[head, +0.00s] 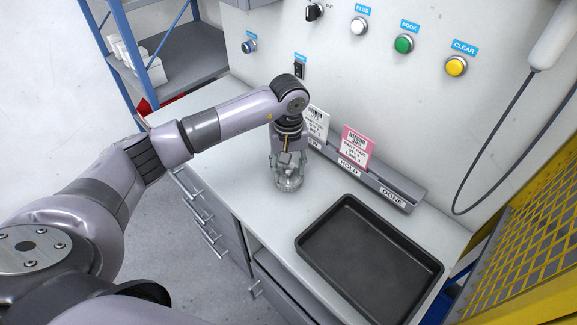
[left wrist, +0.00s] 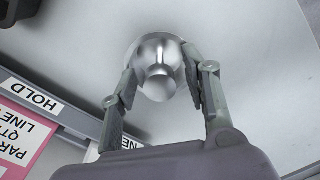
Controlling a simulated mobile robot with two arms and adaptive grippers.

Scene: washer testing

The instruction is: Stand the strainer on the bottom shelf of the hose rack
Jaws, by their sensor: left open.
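The strainer, a shiny rounded metallic piece (head: 288,182), stands on the white worktop. It also shows in the left wrist view (left wrist: 160,66), between the fingers. My left gripper (head: 287,163) points down over it and is open, with one finger on each side in the left wrist view (left wrist: 158,75). Whether the fingers touch it I cannot tell. A blue-framed rack with grey shelves (head: 190,65), which may be the hose rack, stands at the upper left; its lower part is partly hidden by my left arm. My right gripper is not in view.
A dark tray (head: 325,262) lies on the worktop at right. A grey card holder (head: 400,190) with a pink card (head: 356,147) runs along the wall behind the strainer. A white bin (head: 130,58) sits on the rack. Buttons line the wall; a yellow mesh (head: 530,230) borders the right.

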